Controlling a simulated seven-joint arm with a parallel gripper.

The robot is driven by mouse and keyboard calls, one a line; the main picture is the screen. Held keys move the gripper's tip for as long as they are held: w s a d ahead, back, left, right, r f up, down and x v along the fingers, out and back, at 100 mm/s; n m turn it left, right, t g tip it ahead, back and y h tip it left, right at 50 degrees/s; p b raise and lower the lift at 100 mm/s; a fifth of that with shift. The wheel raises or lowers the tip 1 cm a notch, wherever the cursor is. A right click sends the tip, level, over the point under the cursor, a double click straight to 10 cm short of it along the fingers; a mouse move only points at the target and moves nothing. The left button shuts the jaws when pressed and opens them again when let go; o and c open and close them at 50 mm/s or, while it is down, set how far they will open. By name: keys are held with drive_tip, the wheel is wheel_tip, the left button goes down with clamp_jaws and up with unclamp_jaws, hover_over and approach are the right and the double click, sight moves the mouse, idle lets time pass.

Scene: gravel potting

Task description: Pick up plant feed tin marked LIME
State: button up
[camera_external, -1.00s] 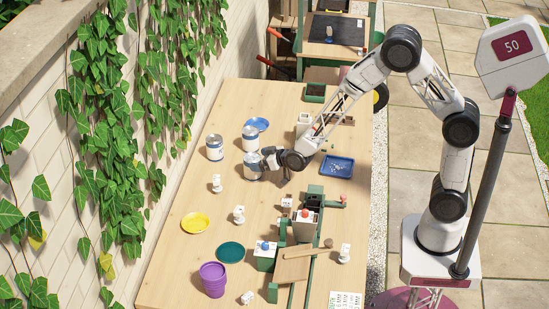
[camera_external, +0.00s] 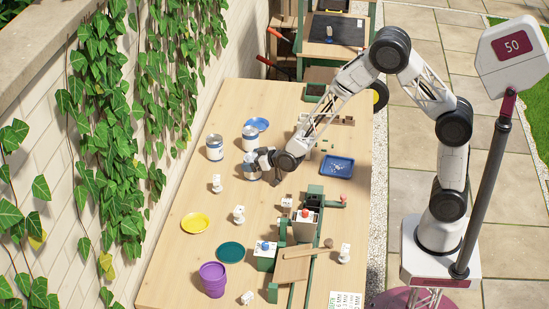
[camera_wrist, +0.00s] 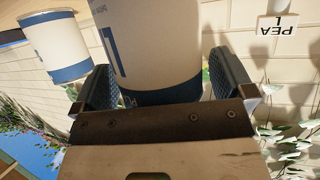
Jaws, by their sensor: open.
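A white tin with a blue band (camera_external: 250,173) stands on the wooden table, partly behind my gripper (camera_external: 260,159). In the wrist view this tin (camera_wrist: 155,40) is between my two open fingers, close to the palm. Part of a large blue letter shows on it, but the whole word cannot be read. Two similar tins stand close by: one behind (camera_external: 250,138) and one to the left (camera_external: 214,148). One neighbouring tin (camera_wrist: 58,42) shows at the left in the wrist view. I cannot read LIME on any tin.
A small white block (camera_external: 217,183) stands nearer the front. A yellow plate (camera_external: 195,222) and purple pots (camera_external: 213,280) are further forward.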

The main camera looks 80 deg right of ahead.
drive_tip(key=shift+c, duration=0.5)
drive_tip(key=c, duration=1.1)
drive_tip(key=shift+r, duration=0.1)
drive_tip(key=shift+r, duration=4.95)
